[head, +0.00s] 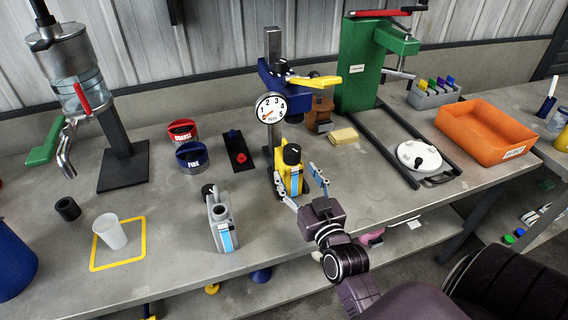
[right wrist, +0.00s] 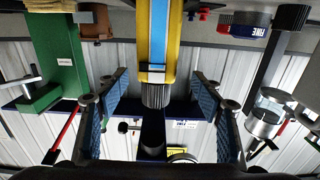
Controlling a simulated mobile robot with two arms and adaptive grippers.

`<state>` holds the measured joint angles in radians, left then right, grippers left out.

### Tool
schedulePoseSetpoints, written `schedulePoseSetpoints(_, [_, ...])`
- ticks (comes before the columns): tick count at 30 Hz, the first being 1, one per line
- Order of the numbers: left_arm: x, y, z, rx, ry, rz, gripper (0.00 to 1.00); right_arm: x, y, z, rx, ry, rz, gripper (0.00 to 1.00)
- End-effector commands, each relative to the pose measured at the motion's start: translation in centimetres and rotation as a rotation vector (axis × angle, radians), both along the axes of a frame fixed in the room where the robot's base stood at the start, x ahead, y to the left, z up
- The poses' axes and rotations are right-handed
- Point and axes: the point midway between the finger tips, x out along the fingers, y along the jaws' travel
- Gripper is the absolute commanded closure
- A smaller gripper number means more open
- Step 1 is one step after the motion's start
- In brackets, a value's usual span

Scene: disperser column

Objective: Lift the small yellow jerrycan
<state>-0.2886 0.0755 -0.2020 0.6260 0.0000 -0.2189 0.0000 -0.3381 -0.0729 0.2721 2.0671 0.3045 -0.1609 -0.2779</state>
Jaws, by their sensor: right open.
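The small yellow jerrycan (head: 298,184) stands upright on the grey workbench, with a black cap and a blue-and-white stripe. It stands in front of the column with the round dial gauge. My right gripper (head: 295,172) is open, with one finger on either side of the jerrycan. In the right wrist view, which is upside down, the yellow jerrycan (right wrist: 140,40) shows between the two fingers of the open right gripper (right wrist: 157,82). Gaps show on both sides, and contact is not visible. My left gripper is not in view.
A grey jerrycan (head: 220,237) stands to the left. A white cup (head: 111,233) stands in a yellow outlined square. Red and blue rings (head: 191,157) lie behind. A green press (head: 364,75) and an orange tray (head: 480,125) stand to the right. The gauge column (head: 272,107) is close behind the yellow jerrycan.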

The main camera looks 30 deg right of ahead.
Motion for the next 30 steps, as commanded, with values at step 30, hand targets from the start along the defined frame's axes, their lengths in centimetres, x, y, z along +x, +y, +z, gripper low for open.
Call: schedulePoseSetpoints(30, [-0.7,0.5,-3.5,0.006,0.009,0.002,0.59,7.3,-2.3,-0.3,0.0,-0.002,-0.002,0.39])
